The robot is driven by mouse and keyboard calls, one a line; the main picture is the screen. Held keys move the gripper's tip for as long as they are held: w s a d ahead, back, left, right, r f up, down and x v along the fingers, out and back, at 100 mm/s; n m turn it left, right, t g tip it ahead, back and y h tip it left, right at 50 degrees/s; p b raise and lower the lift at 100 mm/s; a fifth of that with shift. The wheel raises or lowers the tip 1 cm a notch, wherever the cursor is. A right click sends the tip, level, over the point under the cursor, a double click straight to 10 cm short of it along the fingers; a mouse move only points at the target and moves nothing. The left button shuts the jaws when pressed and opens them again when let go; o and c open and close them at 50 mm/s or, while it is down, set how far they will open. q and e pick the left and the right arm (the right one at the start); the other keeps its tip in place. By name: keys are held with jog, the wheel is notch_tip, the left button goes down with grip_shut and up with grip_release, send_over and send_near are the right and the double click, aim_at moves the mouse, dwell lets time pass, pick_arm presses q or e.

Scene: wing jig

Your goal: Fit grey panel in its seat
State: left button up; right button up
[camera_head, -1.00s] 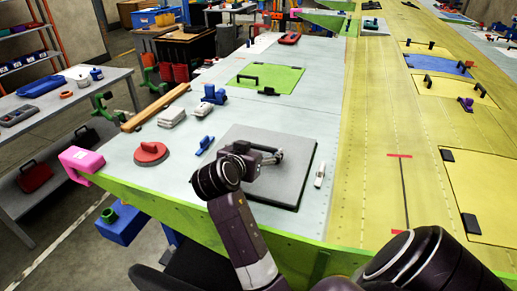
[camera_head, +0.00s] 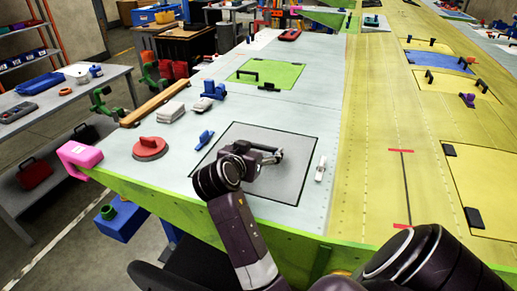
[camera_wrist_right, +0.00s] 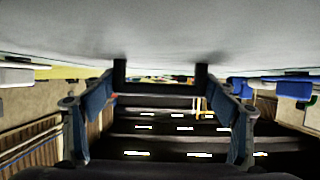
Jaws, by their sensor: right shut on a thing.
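The grey panel (camera_head: 283,186) lies on the pale wing skin at the near side, and a thin dark outline runs around it. It looks about level with the skin; whether it is fully down cannot be told. My right gripper (camera_head: 272,154) is over its middle, shut on the panel's handle. In the right wrist view the grey surface (camera_wrist_right: 160,38) fills the top, and the dark handle (camera_wrist_right: 160,88) is between the fingers. The panel's middle is partly hidden by my wrist. My left gripper is not in view.
A blue clamp (camera_head: 204,140) and a red round tool (camera_head: 150,147) are left of the panel; a small white piece (camera_head: 320,170) is at its right. A pink corner piece (camera_head: 78,156) is on the green edge. A green panel (camera_head: 265,77) with handles lies farther back.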

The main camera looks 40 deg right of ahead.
jog(key=o, duration=1.6)
jog(key=shift+o, duration=0.2)
jog(key=shift+f, duration=0.1)
notch_tip(320, 180, up, 10)
jog(key=shift+r, duration=0.1)
jog(key=shift+a, duration=0.1)
